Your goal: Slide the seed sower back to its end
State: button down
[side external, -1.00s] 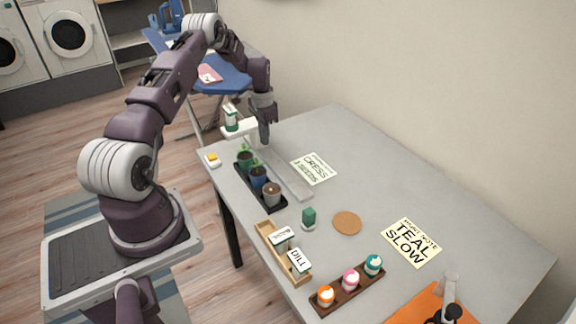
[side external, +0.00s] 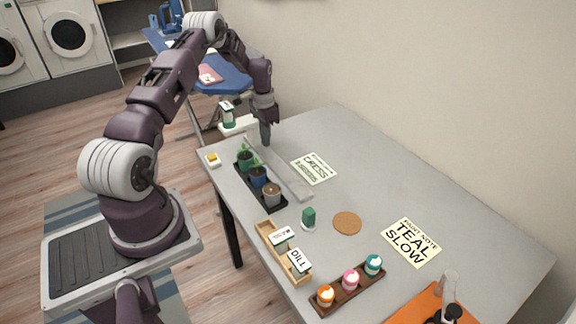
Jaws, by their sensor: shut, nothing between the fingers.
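The seed sower (side external: 228,117) is a white carriage with a green-and-white upright hopper. It stands at the far left end of a pale straight rail (side external: 290,180) on the grey table. My gripper (side external: 266,142) is shut and empty, pointing down over the far end of the rail just right of the sower. Its fingertips look close to the sower's white arm; I cannot tell whether they touch.
A black tray (side external: 277,206) with several small pots, some with seedlings, lies along the rail's near side. A cress card (side external: 314,168) lies to its right. A yellow-topped piece (side external: 212,159) is by the left edge.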

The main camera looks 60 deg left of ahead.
notch_tip(320, 180, up, 12)
dwell(0.9)
jog(key=s+d+r+t+y, duration=0.1)
jog(key=s+d+r+t, duration=0.15)
jog(key=d+r, duration=1.75)
jog(key=s+d+t, duration=0.1)
jog(key=s+d, duration=0.7)
jog(key=s, duration=0.3)
jog(key=s+d+r+t+h, duration=0.1)
jog(key=s+d+t, duration=0.1)
jog(key=s+d, duration=0.6)
jog(key=s, duration=0.4)
jog(key=shift+w+r, duration=0.1)
jog(key=shift+r, duration=0.05)
